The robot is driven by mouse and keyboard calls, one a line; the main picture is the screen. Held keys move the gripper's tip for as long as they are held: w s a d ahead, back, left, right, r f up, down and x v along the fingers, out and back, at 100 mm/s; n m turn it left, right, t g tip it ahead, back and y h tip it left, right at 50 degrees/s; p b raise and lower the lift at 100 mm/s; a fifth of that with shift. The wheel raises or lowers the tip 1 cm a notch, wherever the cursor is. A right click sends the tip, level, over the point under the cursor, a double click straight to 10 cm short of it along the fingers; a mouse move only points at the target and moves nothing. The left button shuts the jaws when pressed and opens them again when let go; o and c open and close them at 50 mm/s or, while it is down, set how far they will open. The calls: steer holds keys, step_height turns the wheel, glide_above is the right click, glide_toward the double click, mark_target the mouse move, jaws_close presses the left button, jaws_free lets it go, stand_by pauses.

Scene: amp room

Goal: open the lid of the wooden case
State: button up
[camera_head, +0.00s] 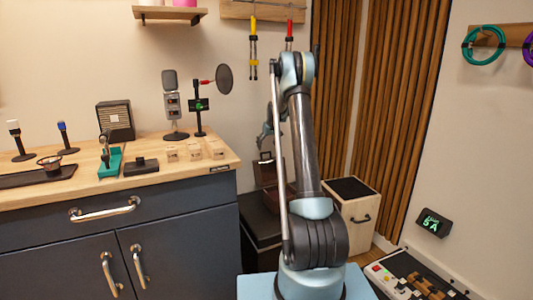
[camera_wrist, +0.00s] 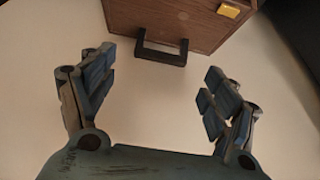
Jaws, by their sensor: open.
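The wooden case (camera_wrist: 175,18) is at the top of the wrist view, brown wood grain with a dark edge. A black U-shaped handle (camera_wrist: 160,57) sticks out from its near side, and a yellow latch (camera_wrist: 229,11) sits to the right. My gripper (camera_wrist: 158,70) is open and empty, its blue-grey fingers spread either side of the handle and apart from it. The lid seam cannot be made out. In the head view, a brown case-like thing (camera_head: 265,172) shows partly behind my arm, below my gripper (camera_head: 265,136).
A dark box (camera_head: 260,222) stands below the case-like thing. A pale wooden box (camera_head: 356,212) is to the right of my arm. The wooden-topped cabinet (camera_head: 215,168) at left carries microphones and small blocks. A pedalboard (camera_head: 410,275) lies at lower right.

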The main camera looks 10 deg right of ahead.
steer(key=shift+x, duration=2.1)
